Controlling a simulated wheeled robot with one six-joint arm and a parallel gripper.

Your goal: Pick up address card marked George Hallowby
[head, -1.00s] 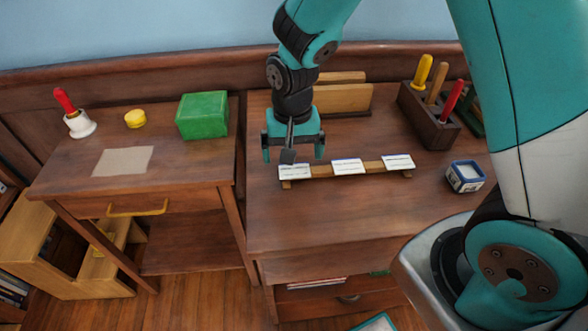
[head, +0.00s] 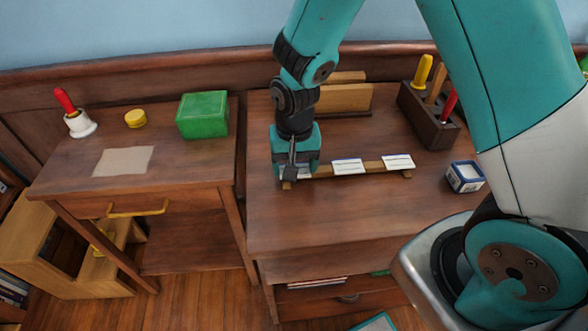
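Three white address cards stand on a low wooden rack (head: 376,167) on the right desk. The middle card (head: 348,167) and the right card (head: 397,162) are in plain view, but their writing is too small to read. I cannot tell which one says George Hallowby. The left card is almost wholly hidden behind my gripper (head: 291,174), which is low over the rack's left end. Its fingers are partly hidden, so I cannot tell whether they are open or shut, or touch the card.
A small blue-and-white box (head: 465,177) stands right of the rack. A dark holder (head: 428,118) with coloured handles and a wooden letter rack (head: 345,99) are behind. The left desk bears a green box (head: 203,115). The right desk's front is clear.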

